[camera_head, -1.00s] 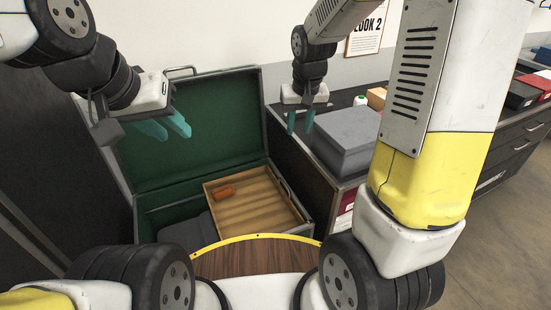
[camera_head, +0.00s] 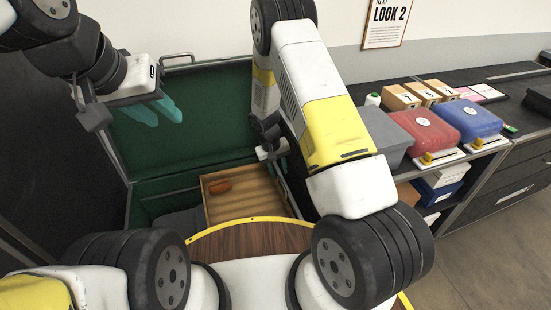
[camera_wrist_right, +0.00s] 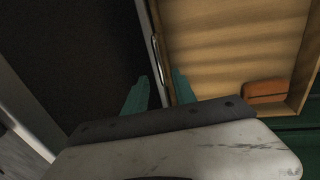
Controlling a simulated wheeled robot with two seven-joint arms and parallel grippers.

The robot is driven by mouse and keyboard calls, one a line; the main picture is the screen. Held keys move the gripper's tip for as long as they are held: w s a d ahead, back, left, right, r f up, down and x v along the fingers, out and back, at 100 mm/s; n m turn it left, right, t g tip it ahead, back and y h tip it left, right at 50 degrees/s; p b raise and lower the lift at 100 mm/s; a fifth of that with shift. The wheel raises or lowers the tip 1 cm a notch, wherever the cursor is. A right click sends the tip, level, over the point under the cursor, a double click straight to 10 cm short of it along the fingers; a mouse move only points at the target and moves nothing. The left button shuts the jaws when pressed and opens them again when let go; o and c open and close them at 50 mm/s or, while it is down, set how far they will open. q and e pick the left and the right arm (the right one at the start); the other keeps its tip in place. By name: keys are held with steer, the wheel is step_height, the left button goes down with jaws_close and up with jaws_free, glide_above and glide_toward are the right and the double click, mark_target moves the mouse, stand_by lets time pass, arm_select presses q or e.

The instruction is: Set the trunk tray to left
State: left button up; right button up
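The trunk (camera_head: 185,108) stands open with a green lining. Its wooden slatted tray (camera_head: 245,201) sits at the right side of the trunk, and a brown-orange block (camera_head: 219,186) lies in the tray's back left corner. My right gripper (camera_head: 275,165) is at the tray's right side. In the right wrist view the fingers of my right gripper (camera_wrist_right: 158,82) are apart, one on each side of the tray's edge (camera_wrist_right: 163,48); I cannot tell whether they touch it. My left gripper (camera_head: 157,112) is open and empty in front of the raised lid.
A dark counter right of the trunk holds a grey box (camera_head: 365,133), a red case (camera_head: 424,130), a blue case (camera_head: 465,118) and small cardboard boxes (camera_head: 400,97). Dark folded material (camera_head: 180,222) lies in the trunk left of the tray.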

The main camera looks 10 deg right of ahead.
mark_target(282, 183)
steer(key=f, duration=0.2)
steer(key=d+f, duration=0.1)
steer(key=f, duration=0.2)
steer(key=shift+d+f, duration=0.1)
steer(key=shift+f, duration=0.2)
jaws_close()
stand_by(1.1)
